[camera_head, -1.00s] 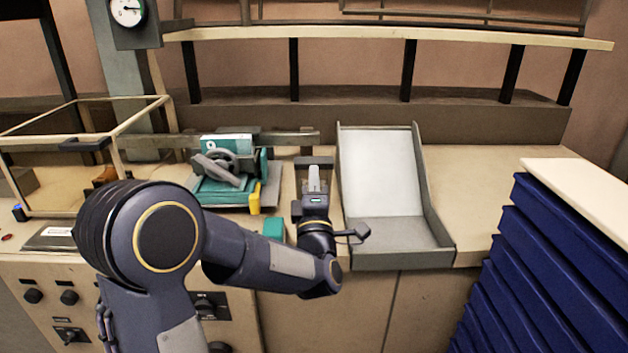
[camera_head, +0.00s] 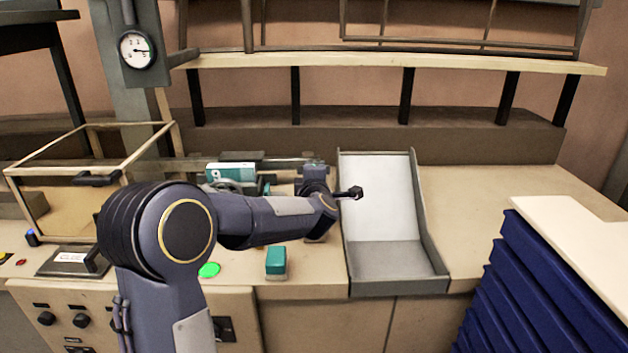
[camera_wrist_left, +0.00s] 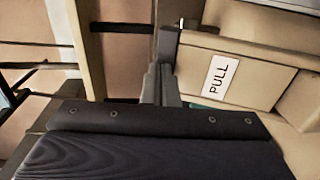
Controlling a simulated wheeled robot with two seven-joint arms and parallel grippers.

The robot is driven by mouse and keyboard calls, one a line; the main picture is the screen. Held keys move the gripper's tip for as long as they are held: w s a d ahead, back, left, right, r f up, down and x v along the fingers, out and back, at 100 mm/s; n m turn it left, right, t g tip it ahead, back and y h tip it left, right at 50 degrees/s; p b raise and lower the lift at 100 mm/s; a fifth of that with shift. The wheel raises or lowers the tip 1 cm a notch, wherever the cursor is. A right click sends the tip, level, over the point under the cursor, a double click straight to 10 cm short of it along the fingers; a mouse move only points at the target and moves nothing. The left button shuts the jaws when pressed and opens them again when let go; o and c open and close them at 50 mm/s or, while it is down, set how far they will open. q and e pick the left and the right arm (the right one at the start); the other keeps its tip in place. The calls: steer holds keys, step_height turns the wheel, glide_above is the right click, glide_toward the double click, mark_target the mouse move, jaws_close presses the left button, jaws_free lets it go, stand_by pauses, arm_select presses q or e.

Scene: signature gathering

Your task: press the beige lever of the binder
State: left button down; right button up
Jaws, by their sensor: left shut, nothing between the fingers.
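The teal binder (camera_head: 231,171) stands at the back of the bench in the head view, left of the grey tray, and my left arm hides most of it. In the wrist view a beige bar (camera_wrist_left: 205,62) carries a white label (camera_wrist_left: 222,76) reading PULL; it appears to be the beige lever. My left gripper (camera_wrist_left: 160,84) is shut and empty, its fingers just left of that bar; I cannot tell whether they touch it. In the head view the left gripper (camera_head: 314,170) is between binder and tray, with its fingertips hard to make out. My right gripper is not in view.
The grey sloped tray (camera_head: 395,258) stands right of my arm. A small teal block (camera_head: 276,257) and a lit green disc (camera_head: 208,270) are near the front edge. A beige shelf (camera_head: 420,64) spans the back. Stacked blue trays (camera_head: 540,285) stand at right, with free bench behind them.

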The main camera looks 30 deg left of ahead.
arm_select(q)
steer(key=shift+x, duration=0.8)
steer(key=shift+a, duration=0.1)
steer(key=shift+r, duration=0.15)
steer(key=shift+a, duration=0.1)
